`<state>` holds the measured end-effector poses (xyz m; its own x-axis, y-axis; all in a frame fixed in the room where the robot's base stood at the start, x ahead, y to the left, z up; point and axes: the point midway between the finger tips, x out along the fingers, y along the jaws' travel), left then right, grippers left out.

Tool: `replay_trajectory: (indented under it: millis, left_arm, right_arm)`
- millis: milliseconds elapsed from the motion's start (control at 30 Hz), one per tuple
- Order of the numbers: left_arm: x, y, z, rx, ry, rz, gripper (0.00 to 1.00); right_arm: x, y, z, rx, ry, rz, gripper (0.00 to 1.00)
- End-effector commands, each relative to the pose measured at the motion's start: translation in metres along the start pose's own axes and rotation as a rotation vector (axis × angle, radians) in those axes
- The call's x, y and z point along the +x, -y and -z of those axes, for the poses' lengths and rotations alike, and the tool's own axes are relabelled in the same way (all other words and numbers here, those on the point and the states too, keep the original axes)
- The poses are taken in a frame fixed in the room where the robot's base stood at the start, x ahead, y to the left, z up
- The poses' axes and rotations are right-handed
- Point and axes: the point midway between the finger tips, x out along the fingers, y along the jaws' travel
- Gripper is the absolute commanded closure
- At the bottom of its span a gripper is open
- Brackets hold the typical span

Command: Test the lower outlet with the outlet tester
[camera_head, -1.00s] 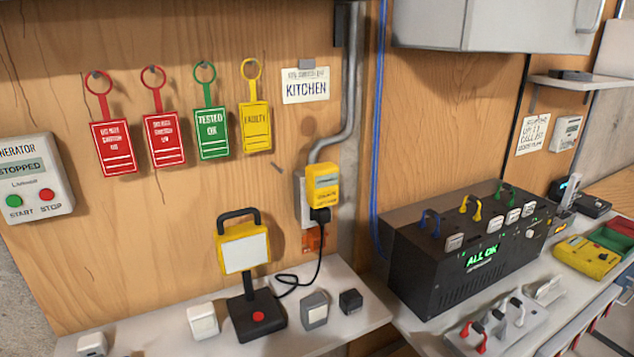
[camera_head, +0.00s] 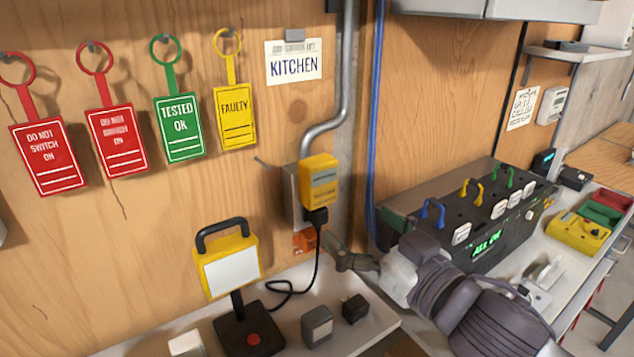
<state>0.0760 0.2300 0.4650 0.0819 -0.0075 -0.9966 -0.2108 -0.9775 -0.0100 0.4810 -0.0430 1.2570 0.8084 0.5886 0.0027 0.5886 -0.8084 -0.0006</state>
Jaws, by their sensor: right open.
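A yellow plug-in device with a grey display (camera_head: 320,182) sits on the grey outlet box (camera_head: 293,205) on the wood wall; I cannot tell if it is the outlet tester. A black plug (camera_head: 316,215) is right below it, with a cord running down to the yellow work lamp (camera_head: 228,268). An orange-brown plate (camera_head: 305,242) shows lower down; whether it is the lower outlet is unclear. My right gripper (camera_head: 345,262) is open and empty, right of the plate and apart from the yellow device. My left gripper is out of view.
A grey block (camera_head: 317,323) and a small black plug-like block (camera_head: 355,308) stand on the shelf below. A black "ALL OK" box (camera_head: 490,245) is partly behind my right arm. Tags hang at upper left. A metal conduit (camera_head: 338,110) runs above the outlet.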

Motion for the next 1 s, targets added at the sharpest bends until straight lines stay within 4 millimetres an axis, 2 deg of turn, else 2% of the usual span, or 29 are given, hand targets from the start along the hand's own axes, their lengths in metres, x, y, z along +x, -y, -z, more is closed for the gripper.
replay_trajectory:
  millis: [167,467,700,1000]
  left_arm:
    - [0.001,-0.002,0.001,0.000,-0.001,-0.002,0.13]
    - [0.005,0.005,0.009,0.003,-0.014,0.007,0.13]
    - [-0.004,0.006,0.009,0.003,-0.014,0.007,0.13]
    - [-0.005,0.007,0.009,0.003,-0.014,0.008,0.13]
  right_arm:
    - [0.011,0.000,0.000,0.000,-0.001,0.000,0.00]
    - [0.053,0.000,0.000,-0.003,-0.002,-0.001,0.00]
    - [0.080,0.000,0.001,0.001,0.000,-0.001,0.00]
    - [0.090,0.000,0.000,0.000,0.000,-0.001,0.00]
